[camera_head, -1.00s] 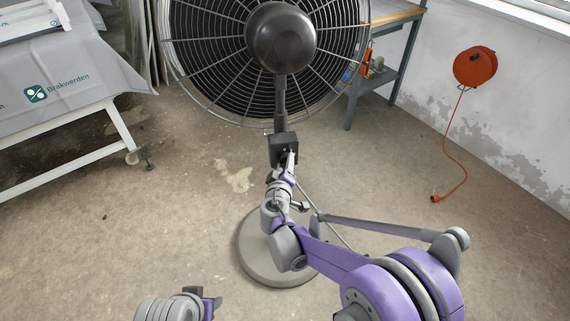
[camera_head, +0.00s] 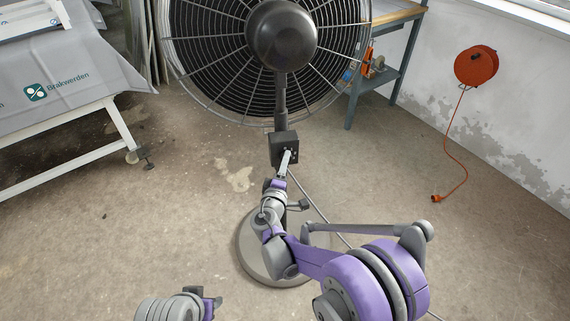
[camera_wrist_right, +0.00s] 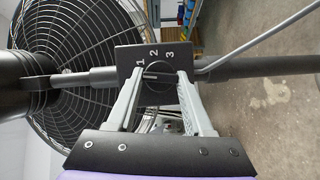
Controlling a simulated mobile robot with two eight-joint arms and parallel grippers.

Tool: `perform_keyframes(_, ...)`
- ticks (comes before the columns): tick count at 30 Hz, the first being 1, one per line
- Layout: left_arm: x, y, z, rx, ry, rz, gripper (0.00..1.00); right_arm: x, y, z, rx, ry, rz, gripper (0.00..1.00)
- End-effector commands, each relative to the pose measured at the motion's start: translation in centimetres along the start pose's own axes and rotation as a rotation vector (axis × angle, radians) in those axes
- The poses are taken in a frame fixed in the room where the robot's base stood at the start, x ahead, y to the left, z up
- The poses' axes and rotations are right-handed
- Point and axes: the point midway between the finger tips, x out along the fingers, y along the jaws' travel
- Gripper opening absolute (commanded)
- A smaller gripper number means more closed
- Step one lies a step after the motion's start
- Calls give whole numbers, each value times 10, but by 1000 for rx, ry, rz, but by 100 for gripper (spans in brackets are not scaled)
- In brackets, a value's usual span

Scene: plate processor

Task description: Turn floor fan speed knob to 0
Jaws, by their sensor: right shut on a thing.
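The floor fan (camera_head: 281,37) stands upright, with its round grey base (camera_head: 250,262) on the floor. Its black control box (camera_head: 284,140) sits on the pole below the fan head. In the right wrist view, the box face (camera_wrist_right: 128,55) shows the numbers 1, 2 and 3 around the dark round knob (camera_wrist_right: 156,76). A light mark shows on the knob; no 0 is visible. My right gripper (camera_wrist_right: 161,74) is shut on the knob, one finger on each side. In the head view, the right gripper (camera_head: 288,156) reaches the box from below.
A cloth-covered table (camera_head: 70,85) stands at the left. A workbench (camera_head: 400,15) stands behind the fan at the right. An orange cable reel (camera_head: 475,66) hangs on the wall, its cord reaching the floor. A cable runs from the fan box.

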Motion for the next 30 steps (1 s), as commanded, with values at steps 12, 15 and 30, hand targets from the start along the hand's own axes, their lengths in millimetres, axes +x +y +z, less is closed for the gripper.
perform_keyframes(12,6,0,2,0,-2,0,50,0,-2,0,-146,1,60,0)
perform_keyframes(15,6,0,2,0,-2,0,50,0,-2,0,-155,1,64,0)
perform_keyframes(30,6,0,2,0,-2,0,50,0,-2,0,-157,1,65,75)
